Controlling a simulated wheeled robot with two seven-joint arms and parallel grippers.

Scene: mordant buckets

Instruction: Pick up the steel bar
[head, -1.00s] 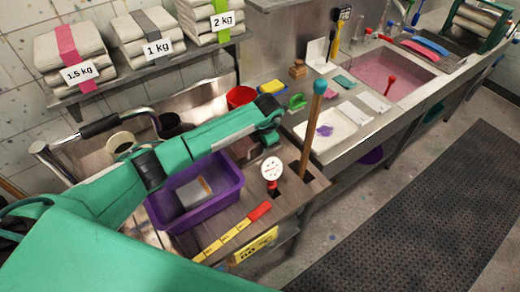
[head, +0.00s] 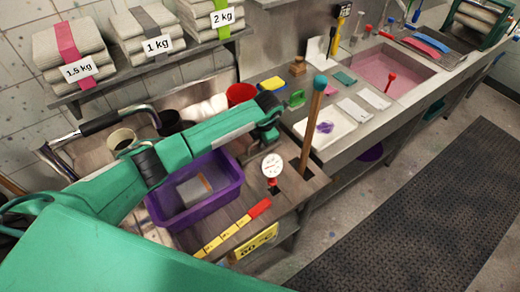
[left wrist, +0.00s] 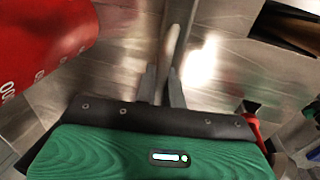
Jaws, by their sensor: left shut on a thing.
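My left arm reaches across the cart in the head view, and its gripper end (head: 266,128) is over the far part of the cart, next to the red bucket (head: 241,94). The fingers are mostly hidden there by my own wrist. In the left wrist view the two dark fingers of my left gripper (left wrist: 162,88) are shut on a narrow grey bar (left wrist: 175,45), which looks like the steel bar. It runs up from between the fingers, and its lower end is hidden. The red bucket also shows close by at upper left (left wrist: 45,40). My right gripper is not in view.
A purple tub (head: 205,208) stands on the cart under my forearm. A dial thermometer (head: 271,166), a wooden-handled stick (head: 312,120) and a yellow-red strip (head: 230,232) are near its right side. Shelf stacks (head: 75,52) stand at the back left. A sink (head: 385,70) is at right.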

